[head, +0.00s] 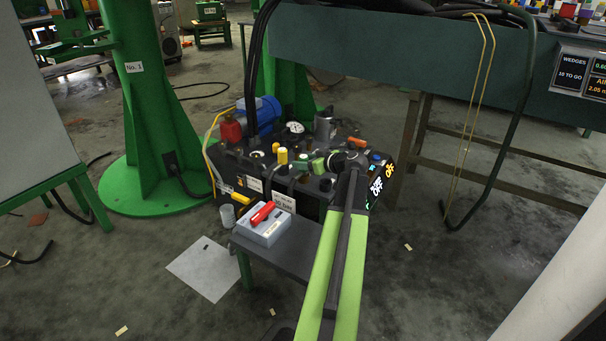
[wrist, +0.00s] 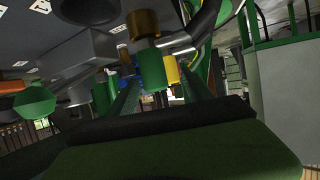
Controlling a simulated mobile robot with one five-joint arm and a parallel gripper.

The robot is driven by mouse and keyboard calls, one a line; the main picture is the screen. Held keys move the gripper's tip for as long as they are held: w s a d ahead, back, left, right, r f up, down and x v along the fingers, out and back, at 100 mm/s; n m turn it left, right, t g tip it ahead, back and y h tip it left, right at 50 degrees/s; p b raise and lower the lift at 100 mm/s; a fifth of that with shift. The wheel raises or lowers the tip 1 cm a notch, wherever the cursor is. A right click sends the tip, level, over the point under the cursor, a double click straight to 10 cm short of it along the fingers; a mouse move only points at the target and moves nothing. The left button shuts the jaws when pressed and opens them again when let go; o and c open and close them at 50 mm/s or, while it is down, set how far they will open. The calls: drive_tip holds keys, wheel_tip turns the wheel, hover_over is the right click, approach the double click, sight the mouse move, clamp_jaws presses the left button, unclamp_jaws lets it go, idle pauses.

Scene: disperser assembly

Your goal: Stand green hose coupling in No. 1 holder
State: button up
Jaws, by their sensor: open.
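In the wrist view, the green hose coupling (wrist: 152,70) is a green cylinder with a brass top (wrist: 143,24). It is straight ahead, between the lines of my gripper's two dark fingers (wrist: 160,98). I cannot tell whether they touch it. In the head view, a small green piece that looks like the coupling (head: 318,166) is on top of the dark hydraulic unit (head: 310,205), just left of my gripper (head: 338,162). My gripper is open. A "No. 1" label (head: 134,67) is on the green column at left; I cannot make out the holder itself.
Yellow-topped fittings (head: 283,156), a gauge (head: 295,127) and a blue motor (head: 267,112) crowd the unit. A grey box with a red handle (head: 264,222) is on the low bench in front. A dark green beam (head: 400,60) with hanging hoses is at the right.

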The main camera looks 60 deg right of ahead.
drive_tip(key=w, duration=0.1)
drive_tip(key=w+d+f+b, duration=0.2)
drive_tip(key=shift+w+f, duration=0.2)
drive_tip(key=shift+w, duration=0.45)
drive_tip(key=shift+s, duration=0.1)
clamp_jaws()
drive_tip(key=shift+r, duration=0.1)
